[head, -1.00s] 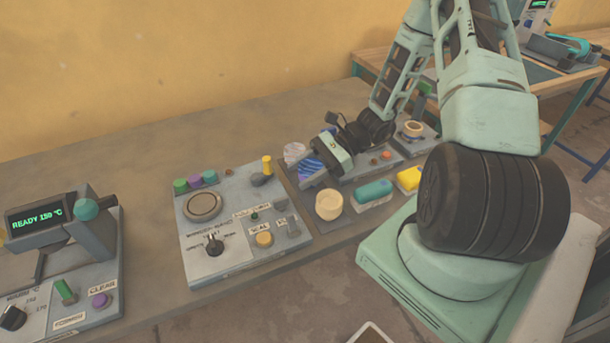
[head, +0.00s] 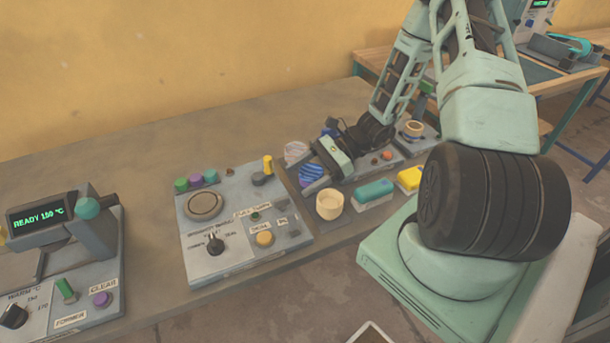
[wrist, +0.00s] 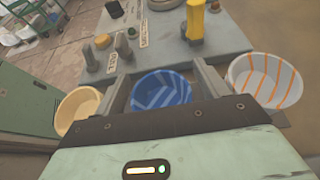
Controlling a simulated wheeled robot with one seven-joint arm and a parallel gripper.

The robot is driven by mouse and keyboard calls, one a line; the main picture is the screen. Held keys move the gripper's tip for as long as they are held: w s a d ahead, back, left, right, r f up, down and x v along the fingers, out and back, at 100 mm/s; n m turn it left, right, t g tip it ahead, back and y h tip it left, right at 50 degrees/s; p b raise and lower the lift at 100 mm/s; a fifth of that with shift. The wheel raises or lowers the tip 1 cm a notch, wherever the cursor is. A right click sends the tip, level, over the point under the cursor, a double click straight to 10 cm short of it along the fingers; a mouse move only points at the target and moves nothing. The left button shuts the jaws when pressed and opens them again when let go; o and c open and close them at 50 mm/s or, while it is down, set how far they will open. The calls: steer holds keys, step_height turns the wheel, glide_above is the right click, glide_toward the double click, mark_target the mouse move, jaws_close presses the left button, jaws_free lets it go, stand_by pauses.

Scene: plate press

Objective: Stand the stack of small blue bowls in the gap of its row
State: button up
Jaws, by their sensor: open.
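The stack of small blue bowls (head: 311,171), striped in lighter blue, stands upright between a whitish stack (head: 296,152) and a cream stack (head: 330,205). In the wrist view the blue stack (wrist: 162,91) lies between the two fingers of my gripper (wrist: 164,84). The fingers are apart, one on each side of it; whether either touches it is unclear. The white bowl with orange stripes (wrist: 265,80) is to its right there, and the cream bowl (wrist: 78,108) to its left. In the head view my gripper (head: 308,177) partly hides the blue stack.
A grey control panel (head: 225,250) with knobs and a yellow post (head: 267,165) stands left of the bowls. A teal block (head: 374,189) and a yellow block (head: 410,178) lie to the right. A heated press with a display (head: 42,216) is at far left. The bench behind is bare.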

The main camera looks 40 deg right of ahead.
mark_target(310, 179)
steer(key=b+v, duration=0.1)
steer(key=v, duration=1)
steer(key=shift+d+r, duration=0.2)
steer(key=shift+d, duration=0.15)
steer(key=a+r+n+g, duration=0.1)
steer(key=a+n, duration=0.1)
steer(key=a, duration=0.1)
steer(key=a+r+n+g+h, duration=0.1)
steer(key=a+n+g, duration=0.1)
steer(key=a, duration=0.2)
steer(key=a+r+n+g+h, duration=0.1)
steer(key=a+r+n+g, duration=0.1)
steer(key=a+n, duration=0.1)
steer(key=shift+w+a, duration=0.3)
steer(key=shift+a, duration=0.2)
steer(key=s+a+r+n+h, duration=0.4)
steer(key=s+a+n, duration=0.3)
steer(key=a+n, duration=0.4)
steer(key=s+a+r+n+t+h, duration=0.1)
steer(key=s+a+r+n+h, duration=0.3)
steer(key=s+a+n+h, duration=0.2)
steer(key=s+a+n, duration=0.2)
steer(key=a+n, duration=0.2)
steer(key=a, duration=0.1)
steer(key=shift+s+r+n, duration=0.2)
steer(key=shift+r+n, duration=0.1)
steer(key=shift+n, duration=0.1)
steer(key=shift+a, duration=0.3)
